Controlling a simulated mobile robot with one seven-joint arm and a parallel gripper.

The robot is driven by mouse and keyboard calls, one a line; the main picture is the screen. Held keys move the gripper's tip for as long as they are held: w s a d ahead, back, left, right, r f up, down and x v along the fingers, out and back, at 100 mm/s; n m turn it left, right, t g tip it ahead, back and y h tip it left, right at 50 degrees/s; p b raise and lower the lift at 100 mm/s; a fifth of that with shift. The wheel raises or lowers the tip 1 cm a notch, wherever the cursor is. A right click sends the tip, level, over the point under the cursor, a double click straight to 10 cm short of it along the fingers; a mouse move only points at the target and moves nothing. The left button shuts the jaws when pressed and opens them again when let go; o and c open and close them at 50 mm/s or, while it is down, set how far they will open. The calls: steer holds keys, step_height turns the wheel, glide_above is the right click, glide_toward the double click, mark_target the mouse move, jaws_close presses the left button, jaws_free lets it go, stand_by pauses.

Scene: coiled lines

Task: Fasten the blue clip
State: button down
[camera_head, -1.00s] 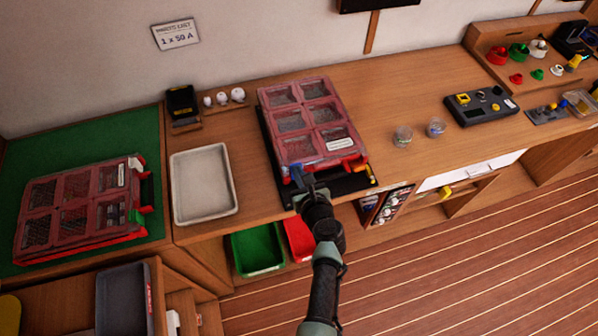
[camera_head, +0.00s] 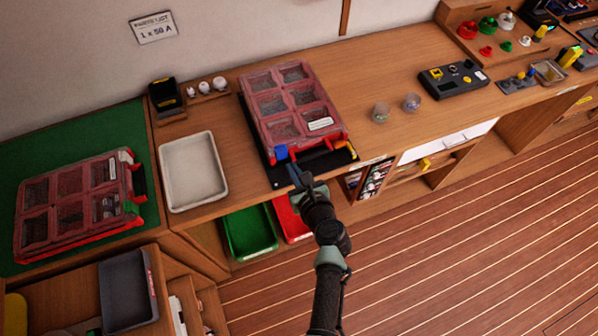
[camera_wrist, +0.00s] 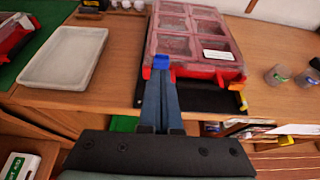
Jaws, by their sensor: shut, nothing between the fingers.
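A case with a clear reddish lid over several compartments (camera_head: 293,100) lies on a black mat (camera_head: 318,166) on the bench. The blue clip (camera_head: 281,152) is at the left of its near edge. In the wrist view the blue clip (camera_wrist: 161,59) shows just past my fingertips, against the case's red front. I cannot tell whether it is latched. My gripper (camera_head: 294,172) is shut and empty, just in front of the clip. In the wrist view its fingers (camera_wrist: 161,82) are together and cover the clip's lower part; contact cannot be told.
A red clip (camera_head: 335,138) is at the right of the case's near edge. A pale tray (camera_head: 222,193) stands left of it. A second reddish case (camera_head: 75,205) lies on a green mat. Green (camera_head: 250,232) and red bins sit below the bench edge. Two small jars stand right.

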steer(key=s+r, duration=0.1)
steer(key=s+d+r, duration=0.1)
steer(key=r, duration=0.1)
steer(key=shift+s+r+p, duration=0.1)
steer(key=shift+s+p, duration=0.2)
steer(key=shift+s, duration=0.1)
steer(key=shift+s, duration=0.1)
